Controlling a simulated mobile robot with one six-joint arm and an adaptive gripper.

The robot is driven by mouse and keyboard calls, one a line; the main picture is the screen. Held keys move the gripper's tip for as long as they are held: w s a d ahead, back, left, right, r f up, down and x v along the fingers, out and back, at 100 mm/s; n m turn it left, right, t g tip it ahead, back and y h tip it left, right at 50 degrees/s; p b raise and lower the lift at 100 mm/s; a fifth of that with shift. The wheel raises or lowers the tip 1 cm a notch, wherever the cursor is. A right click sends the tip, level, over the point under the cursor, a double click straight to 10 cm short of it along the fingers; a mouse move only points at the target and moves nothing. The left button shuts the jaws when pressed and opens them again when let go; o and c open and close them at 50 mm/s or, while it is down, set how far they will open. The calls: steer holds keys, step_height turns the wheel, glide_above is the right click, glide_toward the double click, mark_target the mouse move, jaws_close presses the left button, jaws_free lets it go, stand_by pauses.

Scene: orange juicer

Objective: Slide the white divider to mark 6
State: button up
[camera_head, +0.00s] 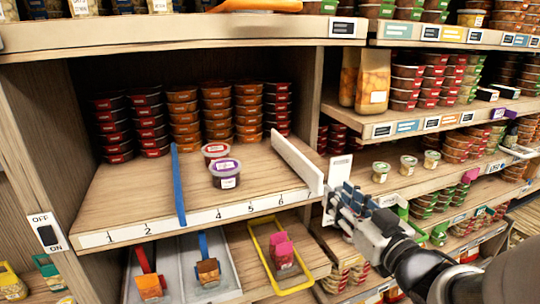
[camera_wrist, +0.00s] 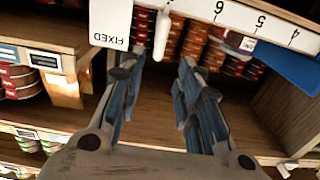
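The white divider (camera_head: 298,165) stands upright at the right end of the wooden shelf, to the right of mark 6 (camera_head: 279,199) on the white number strip (camera_head: 200,220). In the wrist view, which is upside down, the divider's end (camera_wrist: 162,38) shows between mark 6 (camera_wrist: 218,8) and a white FIXED label (camera_wrist: 110,24). My gripper (camera_head: 340,194) is just right of the divider's front end. Its two blue-grey fingers (camera_wrist: 159,68) are apart and empty, with the divider's end beyond the gap between their tips. I cannot see contact.
A blue divider (camera_head: 178,185) stands between marks 2 and 4. A purple-lidded cup (camera_head: 225,173) and a red-lidded cup (camera_head: 215,152) stand between the dividers. Stacked tubs (camera_head: 183,120) fill the back. A yellow-framed tray (camera_head: 250,245) lies below.

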mark_target(311, 170)
steer(key=p, duration=0.2)
steer(key=w+p, duration=0.1)
steer(key=p, duration=0.4)
steer(key=shift+w+a+r, duration=0.25)
steer(key=shift+w, duration=0.05)
steer(key=shift+w+a+f+p, duration=0.1)
steer(key=shift+p, duration=1.1)
steer(key=b+x, duration=0.1)
steer(key=x, duration=1)
steer(key=shift+w+f, duration=0.2)
steer(key=shift+w, duration=0.1)
jaws_close()
